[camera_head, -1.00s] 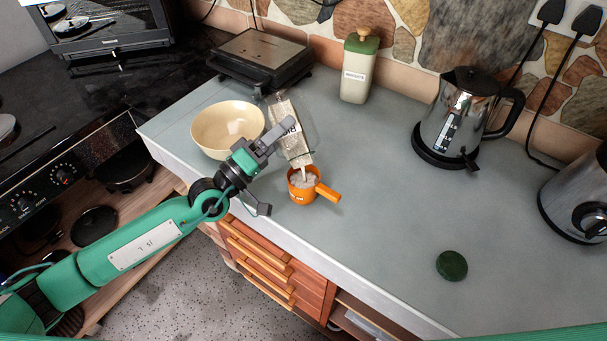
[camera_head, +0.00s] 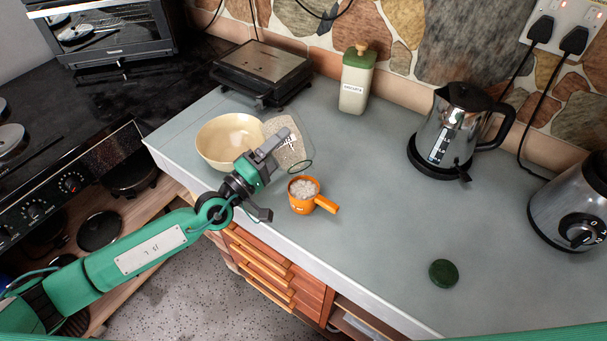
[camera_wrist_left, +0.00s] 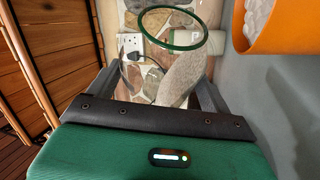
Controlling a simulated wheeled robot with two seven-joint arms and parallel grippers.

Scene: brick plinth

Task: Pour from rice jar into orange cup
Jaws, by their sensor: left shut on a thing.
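The rice jar (camera_head: 288,146) is clear with a green rim, and white rice shows inside it. My left gripper (camera_head: 272,162) is shut on it and holds it tilted above the counter, its mouth toward the lower right. In the left wrist view, the jar's green rim (camera_wrist_left: 172,47) and the rice (camera_wrist_left: 183,78) show between my left gripper's fingers (camera_wrist_left: 160,100). The orange cup (camera_head: 302,204) stands upright on the counter just below and right of the jar's mouth, heaped with rice. It also shows in the left wrist view (camera_wrist_left: 243,38). My right gripper is out of view.
A cream bowl (camera_head: 207,147) stands just left of the jar. A green lid (camera_head: 443,273) lies on the counter (camera_head: 375,220) at the right front. A white canister (camera_head: 355,85), a kettle (camera_head: 440,140) and a dark grill (camera_head: 262,68) stand along the back. The counter's middle is clear.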

